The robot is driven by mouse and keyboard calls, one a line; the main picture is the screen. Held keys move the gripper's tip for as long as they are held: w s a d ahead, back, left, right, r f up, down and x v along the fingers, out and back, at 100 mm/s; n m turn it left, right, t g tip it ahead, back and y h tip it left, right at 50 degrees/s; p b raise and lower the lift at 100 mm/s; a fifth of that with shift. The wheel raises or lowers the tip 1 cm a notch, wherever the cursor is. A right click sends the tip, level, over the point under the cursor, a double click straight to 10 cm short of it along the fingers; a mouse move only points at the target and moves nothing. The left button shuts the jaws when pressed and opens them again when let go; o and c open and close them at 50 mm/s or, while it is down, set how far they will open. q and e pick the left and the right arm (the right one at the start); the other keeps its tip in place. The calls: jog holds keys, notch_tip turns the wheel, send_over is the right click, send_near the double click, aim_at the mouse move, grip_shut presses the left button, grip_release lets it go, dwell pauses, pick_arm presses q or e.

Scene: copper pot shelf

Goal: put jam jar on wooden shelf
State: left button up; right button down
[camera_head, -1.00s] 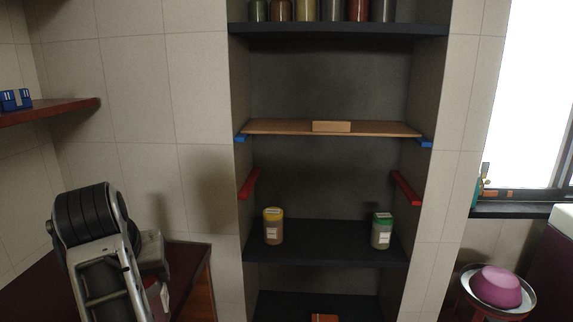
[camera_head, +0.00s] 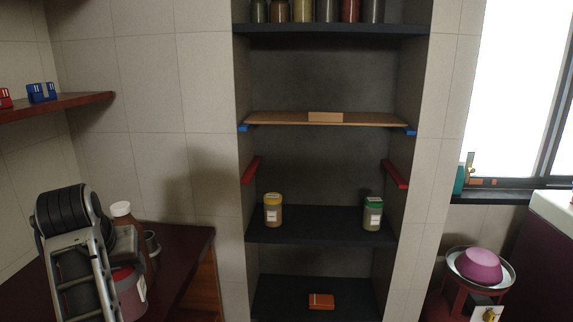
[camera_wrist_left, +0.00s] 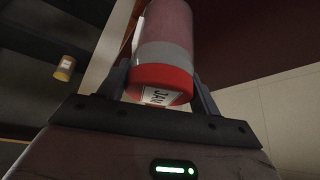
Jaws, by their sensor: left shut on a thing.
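The jam jar (camera_wrist_left: 163,50) has a red cap and a JAM label and sits between the two fingers of my left gripper (camera_wrist_left: 161,88) in the left wrist view. In the head view the jar (camera_head: 131,294) shows at the lower left, partly hidden by my left arm and gripper (camera_head: 124,262). The gripper is shut on it. The wooden shelf (camera_head: 370,119) is a thin light board across the dark alcove, on blue brackets, with a small wooden block at its front middle. The jar is left of and well below it. My right gripper is not in view.
A dark red counter (camera_head: 188,250) holds a white-capped bottle (camera_head: 122,212) and a metal cup (camera_head: 151,243) close to the jar. Red brackets (camera_head: 251,169) jut out below the wooden shelf. Yellow-lidded (camera_head: 273,211) and green-lidded (camera_head: 373,214) jars stand on the dark shelf below.

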aim_at(129, 317)
pick_arm(q)
jog(key=s+a+n+g+y, duration=0.1)
jog(key=s+a+n, duration=0.15)
jog(key=a, duration=1.15)
jog(key=s+a+n+y, duration=0.1)
jog(key=s+a+n, duration=0.15)
jog(key=a, duration=1.05)
jog(key=w+d+f, duration=0.5)
jog(key=d+f, duration=0.2)
jog(key=d, duration=0.1)
jog(key=s+d+m+h, duration=0.1)
jog(key=d+m, duration=0.1)
jog(key=d, duration=0.5)
jog(key=s+d+m, duration=0.1)
jog(key=d+m, duration=0.1)
jog(key=d, duration=0.5)
jog(key=s+d+m+t+h, duration=0.1)
jog(key=d, duration=0.6)
jog(key=shift+s+f+m+h, duration=0.2)
jog(key=shift+f+m+h, duration=0.1)
jog(key=shift+f+m, duration=0.1)
jog(key=s+d+r+m+h, duration=0.1)
jog(key=s+d+r+m, duration=0.1)
jog(key=s+d, duration=0.6)
jog(key=shift+d+r+m, duration=0.2)
jog(key=shift+d+m, duration=0.3)
